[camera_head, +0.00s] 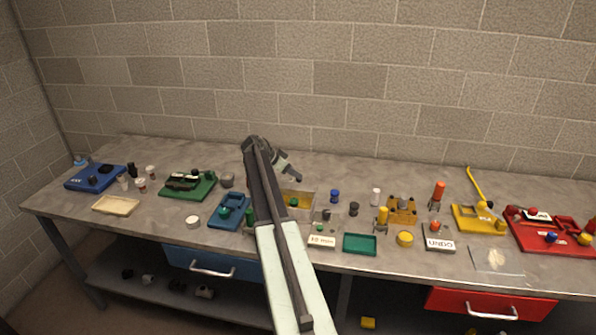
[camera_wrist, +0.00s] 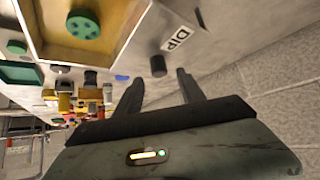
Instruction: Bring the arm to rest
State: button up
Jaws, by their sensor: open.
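My arm reaches across the workbench (camera_head: 130,215) in the head view, with my gripper (camera_head: 293,172) toward the back, above the bench and close to a tan bin (camera_head: 313,199). In the wrist view my gripper (camera_wrist: 158,82) has its two dark fingers spread apart with nothing between them. The tan bin (camera_wrist: 128,60) with a green round knob (camera_wrist: 83,23) inside and a "DIP" label (camera_wrist: 175,40) lies just beyond the fingers. A small dark cylinder (camera_wrist: 158,66) shows past the fingertips. My arm hides part of the bench middle.
A blue fixture (camera_head: 95,178), green fixture (camera_head: 188,185), yellow fixture (camera_head: 478,218) and red fixture (camera_head: 550,232) stand along the bench. A green tray (camera_head: 360,243) and several small knobs lie near the front edge. A block wall (camera_head: 350,80) rises behind.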

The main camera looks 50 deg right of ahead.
jog(key=p+v, duration=0.1)
jog(key=v, duration=0.2)
jog(key=shift+r, duration=0.3)
jog(key=shift+a+f, duration=0.15)
jog(key=w+a+f+n+t, duration=0.1)
jog(key=w+a, duration=0.3)
jog(key=a, duration=0.5)
jog(key=w+a+n+t, duration=0.1)
jog(key=w+a+n, duration=0.15)
jog(key=a, duration=0.75)
jog(key=s+a+f+n+t+y, duration=0.1)
jog(key=s+a+f+n+y, duration=0.1)
jog(key=a, duration=0.9)
jog(key=s+a+f+n+y, duration=0.1)
jog(key=s+a+n, duration=0.15)
jog(key=a, duration=0.75)
jog(key=s+a+f+n+y, duration=0.1)
jog(key=s+a+n+y, duration=0.2)
jog(key=s+a+n, duration=0.3)
jog(key=s+a+f+n+g+y, duration=0.1)
jog(key=s+a+f+n+y, duration=0.1)
jog(key=s+a+n, duration=0.4)
jog(key=s+a, duration=0.5)
jog(key=a, duration=0.2)
jog(key=shift+n+y, duration=0.3)
jog(key=shift+y, duration=0.1)
